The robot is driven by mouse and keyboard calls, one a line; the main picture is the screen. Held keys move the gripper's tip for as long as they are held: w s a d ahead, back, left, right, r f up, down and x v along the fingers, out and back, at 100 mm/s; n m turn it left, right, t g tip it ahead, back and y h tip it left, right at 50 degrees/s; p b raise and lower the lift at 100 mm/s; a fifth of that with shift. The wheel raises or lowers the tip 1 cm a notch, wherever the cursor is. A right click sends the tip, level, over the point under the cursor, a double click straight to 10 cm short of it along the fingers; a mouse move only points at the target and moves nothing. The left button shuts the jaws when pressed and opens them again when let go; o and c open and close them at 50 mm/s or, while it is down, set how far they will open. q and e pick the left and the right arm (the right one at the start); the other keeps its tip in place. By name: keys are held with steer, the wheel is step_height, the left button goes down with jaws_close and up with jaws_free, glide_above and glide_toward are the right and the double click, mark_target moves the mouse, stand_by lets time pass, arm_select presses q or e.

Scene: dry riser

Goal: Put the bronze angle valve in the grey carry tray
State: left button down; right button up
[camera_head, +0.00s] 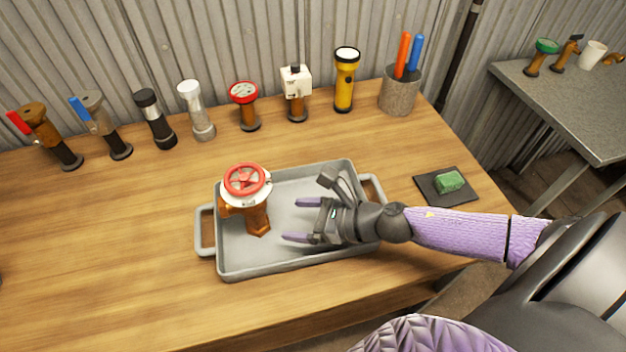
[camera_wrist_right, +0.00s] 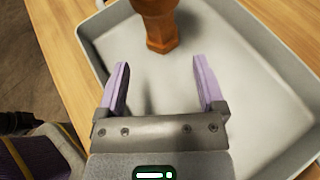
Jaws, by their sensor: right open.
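The bronze angle valve (camera_head: 257,217), with a red handwheel and a white collar, stands upright inside the left part of the grey carry tray (camera_head: 291,265). In the right wrist view its bronze lower body (camera_wrist_right: 158,25) shows at the top, beyond the fingertips, and the tray (camera_wrist_right: 290,62) spreads around it. My right gripper (camera_head: 296,220) is open and empty over the tray, to the right of the valve and apart from it. Its two purple fingers also show spread in the right wrist view (camera_wrist_right: 162,75). My left gripper is not in view.
A row of valves, gauges and torches, including a yellow torch (camera_head: 345,80), stands along the back of the wooden table. A grey cup (camera_head: 399,97) holds two handles. A green sponge (camera_head: 449,181) lies on a dark mat at right. The table's left front is clear.

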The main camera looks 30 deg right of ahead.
steer(key=shift+v, duration=1.8)
